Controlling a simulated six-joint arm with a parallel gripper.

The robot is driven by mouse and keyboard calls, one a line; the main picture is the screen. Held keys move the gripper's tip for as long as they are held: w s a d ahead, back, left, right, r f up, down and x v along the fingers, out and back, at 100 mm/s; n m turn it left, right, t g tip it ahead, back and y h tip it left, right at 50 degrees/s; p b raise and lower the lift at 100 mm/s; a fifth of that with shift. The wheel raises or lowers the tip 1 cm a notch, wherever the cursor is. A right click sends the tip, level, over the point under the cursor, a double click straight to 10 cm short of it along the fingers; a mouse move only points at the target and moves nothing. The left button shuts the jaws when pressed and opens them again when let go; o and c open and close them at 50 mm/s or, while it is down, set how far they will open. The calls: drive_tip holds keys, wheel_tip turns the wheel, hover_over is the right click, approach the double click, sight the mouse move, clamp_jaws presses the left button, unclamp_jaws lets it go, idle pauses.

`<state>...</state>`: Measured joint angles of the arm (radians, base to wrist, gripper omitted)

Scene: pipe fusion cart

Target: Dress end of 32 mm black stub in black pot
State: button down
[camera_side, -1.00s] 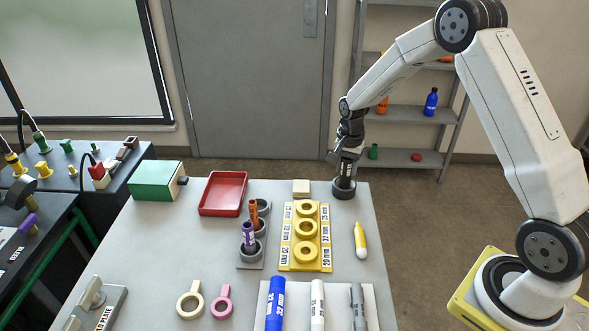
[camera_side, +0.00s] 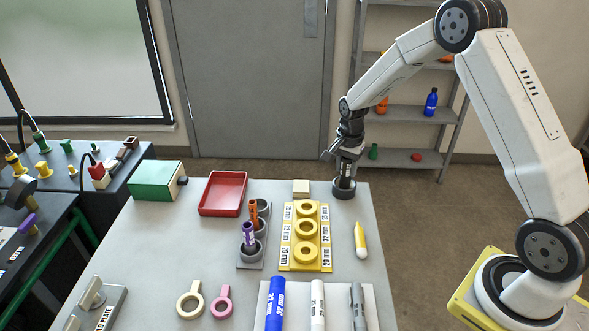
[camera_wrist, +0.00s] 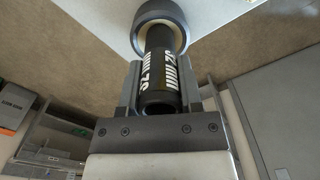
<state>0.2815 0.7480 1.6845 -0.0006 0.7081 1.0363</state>
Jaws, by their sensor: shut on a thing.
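My gripper (camera_side: 348,153) is shut on the black stub (camera_side: 347,168), held upright at the far right corner of the table. The stub also shows in the wrist view (camera_wrist: 158,72), between the two jaws, with white lettering that appears to read 32 mm. The black pot (camera_side: 344,191) stands on the table right under the stub. In the wrist view the pot (camera_wrist: 181,36) has a pale inside, and the stub's far end is inside its mouth. How deep the end sits is hidden.
A yellow rack (camera_side: 287,255) with rings and a beige block (camera_side: 301,187) stand left of the pot. A yellow marker-like thing (camera_side: 360,240) lies in front. A red tray (camera_side: 204,207), a green box (camera_side: 150,182) and a grey holder (camera_side: 248,263) with tubes stand farther left.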

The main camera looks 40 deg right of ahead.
drive_tip(key=shift+m, duration=1.7)
drive_tip(key=n, duration=0.6)
drive_tip(key=shift+s+f+n, duration=0.1)
drive_tip(key=shift+f+n, duration=0.05)
drive_tip(key=shift+n, duration=0.25)
drive_tip(key=m, duration=0.6)
drive_tip(key=shift+m, duration=0.4)
drive_tip(key=n, duration=0.6)
drive_tip(key=shift+n, duration=0.4)
